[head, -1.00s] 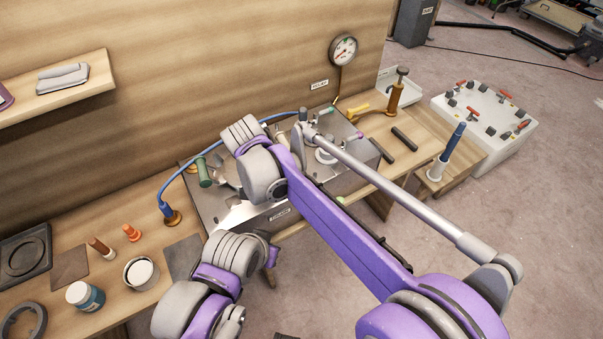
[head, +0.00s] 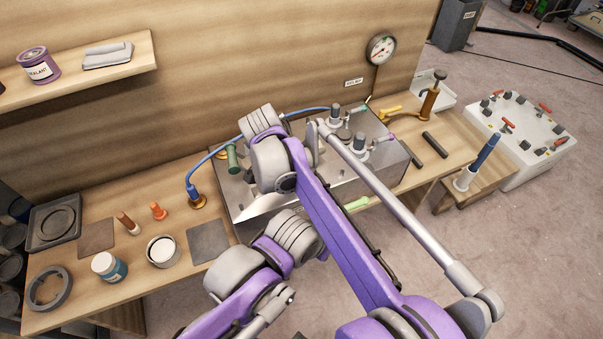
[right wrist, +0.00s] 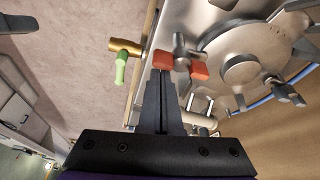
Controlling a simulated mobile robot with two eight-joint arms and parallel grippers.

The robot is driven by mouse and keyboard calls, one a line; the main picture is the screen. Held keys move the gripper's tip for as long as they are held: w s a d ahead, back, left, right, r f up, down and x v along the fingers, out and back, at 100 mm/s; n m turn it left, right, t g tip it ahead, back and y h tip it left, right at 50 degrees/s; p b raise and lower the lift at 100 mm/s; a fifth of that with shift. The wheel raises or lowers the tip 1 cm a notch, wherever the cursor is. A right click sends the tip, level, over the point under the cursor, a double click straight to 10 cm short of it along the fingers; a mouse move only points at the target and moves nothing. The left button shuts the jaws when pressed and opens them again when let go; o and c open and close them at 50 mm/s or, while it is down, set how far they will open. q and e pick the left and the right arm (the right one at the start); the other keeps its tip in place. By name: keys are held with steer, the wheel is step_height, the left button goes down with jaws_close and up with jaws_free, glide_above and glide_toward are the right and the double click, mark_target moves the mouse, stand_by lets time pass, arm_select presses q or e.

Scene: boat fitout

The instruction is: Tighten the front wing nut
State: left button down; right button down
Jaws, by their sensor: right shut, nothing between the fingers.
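In the right wrist view, a wing nut with red-orange wings (right wrist: 188,66) sits on a grey metal stud near the rim of a round metal lid (right wrist: 258,62). My right gripper (right wrist: 163,76) is shut and empty, with its dark fingertips right at the lower left wing. I cannot tell whether they touch it. Other grey clamp fittings sit around the lid. In the head view, the metal box (head: 243,196) stands on the bench, and my purple arm hides much of its top.
A brass fitting with a green handle (right wrist: 121,66) is left of the fingers. On the bench (head: 135,265) are a white cup (head: 163,251), a blue jar (head: 109,267) and a blue hose (head: 191,178). A gauge (head: 381,48) hangs on the wall. A white valve block (head: 524,140) stands right.

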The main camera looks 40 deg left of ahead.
stand_by(0.7)
steer(key=w+d, duration=0.1)
steer(key=w, duration=0.1)
steer(key=w+d, duration=0.1)
steer(key=w, duration=0.1)
steer(key=shift+d+r, duration=0.1)
steer(key=shift+d, duration=0.1)
steer(key=a+v, duration=0.1)
steer(key=v, duration=0.9)
steer(key=shift+s, duration=0.2)
steer(key=shift+a, duration=0.1)
